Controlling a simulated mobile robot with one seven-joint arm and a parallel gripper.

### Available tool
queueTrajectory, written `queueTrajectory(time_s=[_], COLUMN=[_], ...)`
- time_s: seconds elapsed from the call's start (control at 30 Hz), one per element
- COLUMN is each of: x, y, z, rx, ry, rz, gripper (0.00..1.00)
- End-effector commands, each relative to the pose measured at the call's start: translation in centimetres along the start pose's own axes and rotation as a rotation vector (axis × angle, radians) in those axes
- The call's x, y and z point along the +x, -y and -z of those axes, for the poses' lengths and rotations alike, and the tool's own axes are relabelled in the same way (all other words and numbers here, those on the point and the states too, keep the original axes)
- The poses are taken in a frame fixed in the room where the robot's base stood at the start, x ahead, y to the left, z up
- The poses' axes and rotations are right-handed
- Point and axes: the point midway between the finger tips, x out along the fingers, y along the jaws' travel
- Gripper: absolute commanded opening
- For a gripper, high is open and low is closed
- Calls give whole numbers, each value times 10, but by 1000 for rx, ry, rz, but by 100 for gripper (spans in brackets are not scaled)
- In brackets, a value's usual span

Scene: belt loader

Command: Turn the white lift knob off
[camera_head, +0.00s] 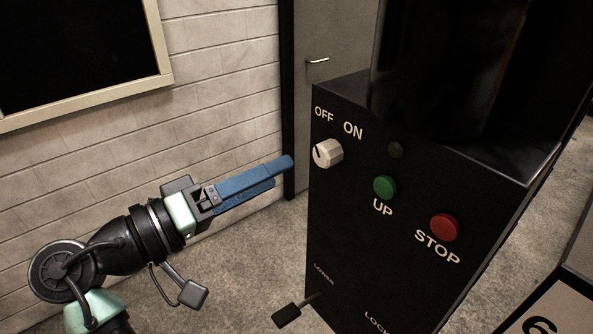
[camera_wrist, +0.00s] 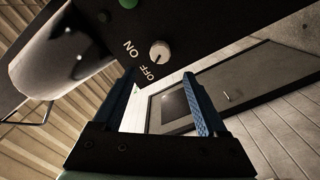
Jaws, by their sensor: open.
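The white lift knob (camera_head: 328,153) is on the upper left of the black control panel (camera_head: 345,215), under the labels OFF and ON. Its dark pointer mark sits on its left side, toward OFF. The knob also shows in the wrist view (camera_wrist: 160,52), above and between my fingers. My gripper (camera_head: 284,172) has blue fingers and is to the left of the knob, apart from it. In the wrist view the two fingers (camera_wrist: 166,102) stand wide apart with nothing between them.
A green UP button (camera_head: 385,187) and a red STOP button (camera_head: 445,227) are right of the knob. A small dark lamp (camera_head: 395,150) sits above UP. A black lever (camera_head: 287,314) juts out low on the panel. A brick wall and a door (camera_head: 335,40) stand behind.

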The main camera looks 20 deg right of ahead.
Motion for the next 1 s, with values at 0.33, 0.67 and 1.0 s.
queueTrajectory(time_s=[0.33,0.67,1.0], x=[-46,-48,-34], y=[0,0,4], z=[0,0,17], rx=[-1,-1,61], ry=[0,0,-70], rz=[0,-1,115], gripper=[75,75,75])
